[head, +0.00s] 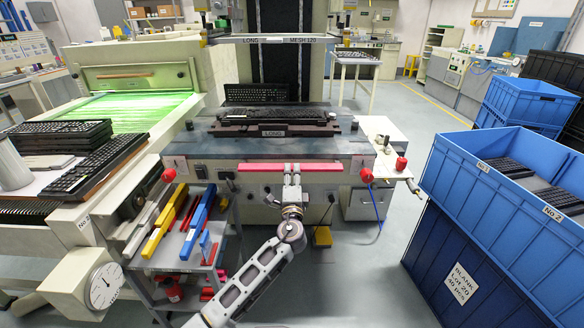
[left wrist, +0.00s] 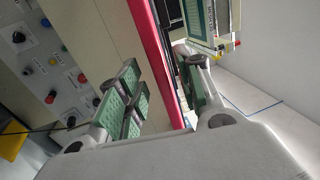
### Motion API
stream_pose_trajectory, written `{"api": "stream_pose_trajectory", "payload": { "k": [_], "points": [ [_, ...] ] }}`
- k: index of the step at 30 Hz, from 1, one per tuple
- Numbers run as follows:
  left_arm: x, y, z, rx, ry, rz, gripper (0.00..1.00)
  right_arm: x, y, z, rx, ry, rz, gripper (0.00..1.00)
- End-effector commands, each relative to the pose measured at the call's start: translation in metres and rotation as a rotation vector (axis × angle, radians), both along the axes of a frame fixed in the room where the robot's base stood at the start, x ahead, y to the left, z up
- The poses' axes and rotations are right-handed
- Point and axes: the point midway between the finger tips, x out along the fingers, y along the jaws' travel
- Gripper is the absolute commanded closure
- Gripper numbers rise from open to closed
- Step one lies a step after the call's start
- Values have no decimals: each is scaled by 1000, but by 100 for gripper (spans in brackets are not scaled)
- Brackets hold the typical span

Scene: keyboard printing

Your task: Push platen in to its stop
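The platen (head: 225,128) is a blue-grey plate in the middle of the head view, jutting out at the front of the press. A pink-red bar (head: 258,168) runs along the front below the plate. In the left wrist view the bar (left wrist: 154,50) passes between the two fingers. They are apart, with a clear gap on the left finger's side; contact on the right side is unclear. My right gripper is not in view.
Red knobs (head: 367,175) flank the platen front. Coloured squeegees (head: 194,232) lie on a cart at lower left. A glowing green conveyor dryer (head: 130,108) stands left. Blue crates (head: 484,230) stand right. Open floor (head: 360,270) lies between the press and the crates.

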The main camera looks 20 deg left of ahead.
Motion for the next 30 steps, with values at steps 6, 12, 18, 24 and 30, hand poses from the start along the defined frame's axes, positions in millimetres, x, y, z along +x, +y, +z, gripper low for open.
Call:
{"api": "stream_pose_trajectory", "payload": {
  "k": [6, 12, 18, 24, 30],
  "points": [
    [20, 6, 5, 0, -1, 0, 64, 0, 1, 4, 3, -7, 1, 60],
    [34, 10, 8, 0, -1, 0, 64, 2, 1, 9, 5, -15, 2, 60],
    [40, 12, 9, 0, -1, 1, 64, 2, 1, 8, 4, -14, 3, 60],
    [40, 12, 9, 0, 0, 0, 64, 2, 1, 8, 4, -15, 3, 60],
    [40, 12, 9, 0, 0, 0, 77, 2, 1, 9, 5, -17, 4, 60]
  ]
}}
